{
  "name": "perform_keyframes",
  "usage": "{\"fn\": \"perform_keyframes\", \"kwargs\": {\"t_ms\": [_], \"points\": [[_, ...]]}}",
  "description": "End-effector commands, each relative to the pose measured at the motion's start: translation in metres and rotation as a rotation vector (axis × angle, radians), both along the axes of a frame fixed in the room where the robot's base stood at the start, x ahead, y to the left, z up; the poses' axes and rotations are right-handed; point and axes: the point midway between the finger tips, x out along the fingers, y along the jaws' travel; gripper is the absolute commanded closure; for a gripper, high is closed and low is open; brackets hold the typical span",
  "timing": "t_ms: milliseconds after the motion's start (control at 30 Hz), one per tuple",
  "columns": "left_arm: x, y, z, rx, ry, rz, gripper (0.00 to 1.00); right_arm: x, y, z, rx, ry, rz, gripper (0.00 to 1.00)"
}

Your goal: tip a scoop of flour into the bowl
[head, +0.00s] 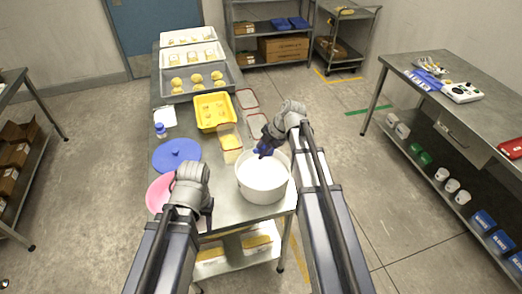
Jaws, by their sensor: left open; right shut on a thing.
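A large white tub (262,196) stands near the front right of the steel table, with white contents that look like flour. My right gripper (268,141) is over the tub's far rim, shut on a small dark blue thing (265,151) that looks like the scoop. Its lower part is hard to make out, so I cannot tell whether it holds flour. A pink bowl (157,192) sits at the table's left front edge, partly hidden by my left arm. My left gripper (206,212) is open and empty, in front and to the right of the pink bowl.
A round blue lid (176,154) lies behind the pink bowl. A clear container with yellowish contents (230,144) stands behind the tub. A yellow tray (213,112), a grey tray of yellow pieces (178,87) and a small blue-capped bottle (160,130) are further back.

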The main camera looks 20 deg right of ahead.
Motion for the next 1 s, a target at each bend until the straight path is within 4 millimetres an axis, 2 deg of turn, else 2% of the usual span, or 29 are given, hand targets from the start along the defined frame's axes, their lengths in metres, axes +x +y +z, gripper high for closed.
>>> {"fn": "perform_keyframes", "kwargs": {"t_ms": [1000], "points": [[0.000,0.000,-0.093,0.000,0.000,0.000,0.50,0.000,0.000,-0.093,-0.001,0.000,0.000,1.00]]}}
